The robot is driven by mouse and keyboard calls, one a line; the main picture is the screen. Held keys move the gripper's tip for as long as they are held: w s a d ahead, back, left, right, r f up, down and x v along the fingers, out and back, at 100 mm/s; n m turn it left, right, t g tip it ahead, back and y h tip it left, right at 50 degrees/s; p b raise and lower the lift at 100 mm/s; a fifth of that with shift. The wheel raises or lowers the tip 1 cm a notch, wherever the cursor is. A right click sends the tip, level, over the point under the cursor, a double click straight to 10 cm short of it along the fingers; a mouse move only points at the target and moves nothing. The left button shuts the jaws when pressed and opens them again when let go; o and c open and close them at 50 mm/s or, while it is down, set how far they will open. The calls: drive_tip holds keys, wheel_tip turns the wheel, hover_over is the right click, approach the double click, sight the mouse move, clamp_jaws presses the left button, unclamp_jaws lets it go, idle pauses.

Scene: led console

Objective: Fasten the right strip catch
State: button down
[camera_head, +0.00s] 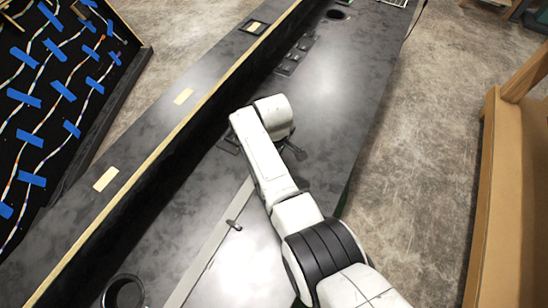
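A pale grey strip (213,247) runs diagonally along the dark console top (335,95), from the bottom edge of the picture up to my arm. A small dark catch (234,225) with a thin lever lies across the strip's right side. Whether it is fastened is too small to tell. My white arm reaches over the console from the lower right and hides the strip's far end. My gripper (293,152) is a dark shape low beside the white wrist, close to the console surface. Its fingers are mostly hidden, and I cannot tell what they touch.
A raised dark ledge with a wooden edge (190,115) runs along the console's left side. A round dark ring (124,291) is at the bottom left. A panel of LED strips with blue tape (62,90) stands far left. Brown shelving (512,190) is at right, with bare floor between.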

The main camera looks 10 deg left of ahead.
idle(0.5)
drive_tip(key=c, duration=1.1)
unclamp_jaws()
drive_tip(key=shift+c, duration=0.2)
wheel_tip(320, 180, up, 11)
drive_tip(key=shift+p, duration=0.45)
drive_tip(key=shift+f, duration=0.1)
